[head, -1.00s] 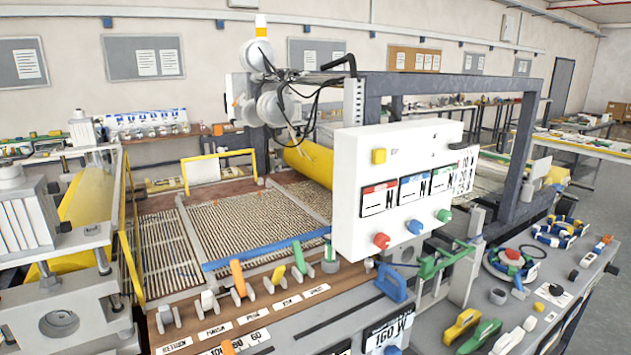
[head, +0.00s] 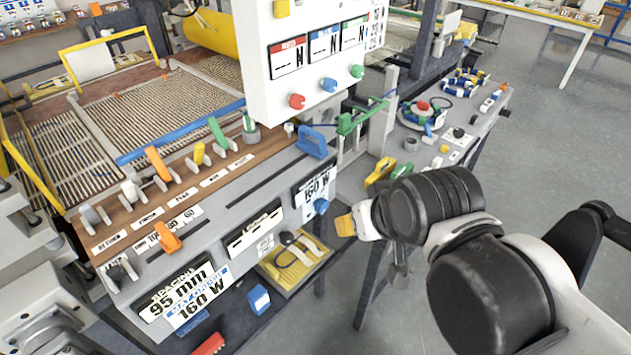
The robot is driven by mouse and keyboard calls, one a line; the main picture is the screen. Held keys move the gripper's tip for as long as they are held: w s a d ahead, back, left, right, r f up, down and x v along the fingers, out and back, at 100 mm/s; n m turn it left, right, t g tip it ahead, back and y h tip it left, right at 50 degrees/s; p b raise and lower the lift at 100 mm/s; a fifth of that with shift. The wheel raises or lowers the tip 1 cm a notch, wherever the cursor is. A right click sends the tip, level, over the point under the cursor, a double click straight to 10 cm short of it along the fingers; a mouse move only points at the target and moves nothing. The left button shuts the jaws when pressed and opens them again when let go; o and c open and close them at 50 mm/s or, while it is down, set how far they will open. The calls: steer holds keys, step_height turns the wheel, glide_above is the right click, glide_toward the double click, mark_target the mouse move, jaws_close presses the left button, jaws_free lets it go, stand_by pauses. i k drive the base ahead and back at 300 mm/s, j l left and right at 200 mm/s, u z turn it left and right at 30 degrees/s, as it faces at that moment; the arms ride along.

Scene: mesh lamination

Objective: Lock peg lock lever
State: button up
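A row of levers runs along the brown control strip of the machine in the head view: an orange lever (head: 157,163), a yellow lever (head: 198,153) and a green lever (head: 217,131), each between pale brackets. Another orange handle (head: 167,238) sits lower, on the front face. The small labels are too blurred to tell which is the peg lock lever. My gripper (head: 347,225) is at the end of my black and white arm, right of the front panel and apart from the levers. Its fingers are small and partly hidden, so its opening does not show.
A white control box (head: 300,60) with coloured knobs overhangs the bench behind the levers. A blue handle (head: 313,140) and a green clamp (head: 360,115) stand right of the row. A side bench (head: 455,150) holds tools. The grey floor (head: 550,130) at right is open.

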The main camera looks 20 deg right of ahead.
mark_target(116, 273)
steer(key=u, duration=0.4)
steer(key=j+u, duration=0.1)
steer(key=u, duration=0.25)
steer(key=i+u, duration=0.1)
steer(key=u, duration=0.3)
steer(key=j+u, duration=0.1)
steer(key=u, duration=0.3)
steer(key=k+l, duration=0.15)
steer(key=l, duration=0.25)
steer(key=k+l+u, duration=0.1)
steer(key=l, duration=0.25)
steer(key=k+l, duration=0.2)
steer(key=l, duration=0.2)
steer(key=i+u, duration=0.05)
